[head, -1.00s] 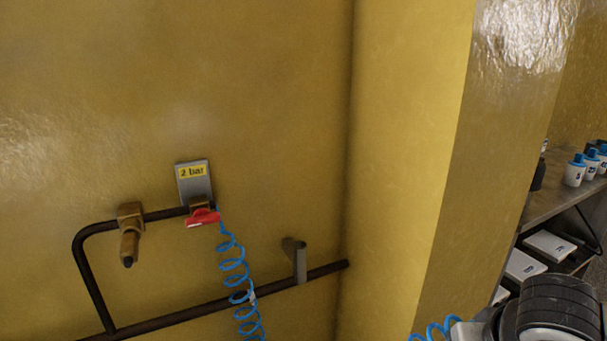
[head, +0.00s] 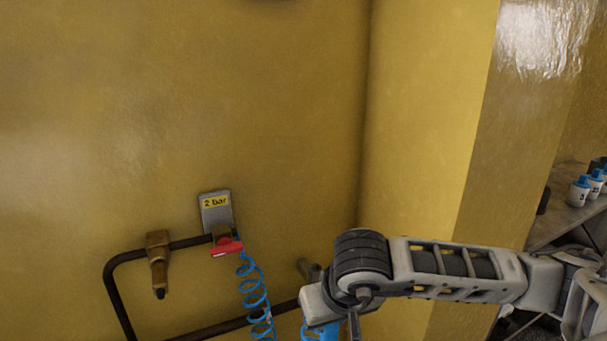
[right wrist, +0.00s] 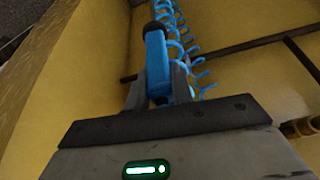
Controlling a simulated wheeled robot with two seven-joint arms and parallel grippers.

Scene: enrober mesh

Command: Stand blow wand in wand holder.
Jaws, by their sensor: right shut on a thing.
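The blue blow wand (right wrist: 156,58) is between the two fingers of my right gripper (right wrist: 158,85), which is shut on it; its dark end points to the top of the right wrist view. In the head view, a blue piece (head: 322,332) shows at the bottom edge under my right wrist. The wand holder appears to be the grey stub (head: 308,268) on the yellow wall; my right arm hides its lower part. I cannot tell the gap between wand and holder. My left gripper is not in view.
A blue coiled hose (head: 255,290) hangs from a red valve handle (head: 227,247) below a "2 bar" plate (head: 215,207). A dark pipe (head: 205,331) runs along the wall. A yellow column (head: 425,120) stands right of it. A shelf with blue-capped bottles (head: 579,190) is far right.

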